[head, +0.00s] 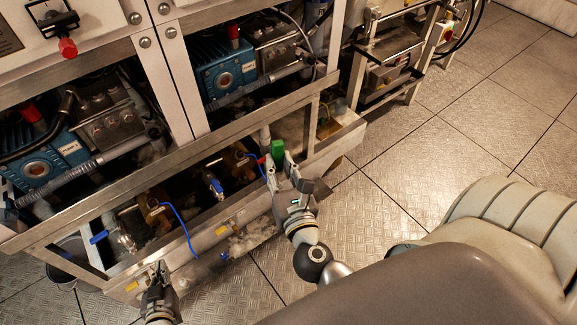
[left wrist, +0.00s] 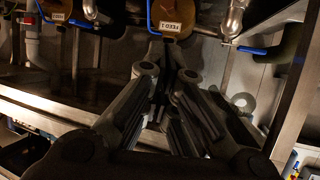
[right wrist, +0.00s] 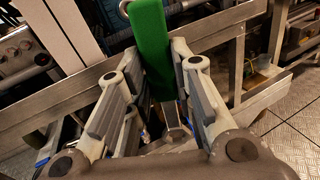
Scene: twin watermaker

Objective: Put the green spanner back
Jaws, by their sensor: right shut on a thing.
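The green spanner (head: 278,150) is in my right gripper (head: 282,170) at the right end of the low metal frame. In the right wrist view its flat green part (right wrist: 151,45) stands up between the fingers of my right gripper (right wrist: 155,80), which are shut on it. My left gripper (head: 158,270) is at the front of the frame's left part, away from the spanner. In the left wrist view the fingers of my left gripper (left wrist: 167,75) are close together with nothing seen between them.
The steel frame (head: 180,250) holds valves with blue handles, among them a blue lever (head: 215,185). A label reading FEED (left wrist: 170,26) hangs near my left gripper. Blue pumps (head: 225,70) sit in the cabinet above. A padded seat (head: 510,225) stands at the right. Tiled floor (head: 440,130) is clear beyond the frame.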

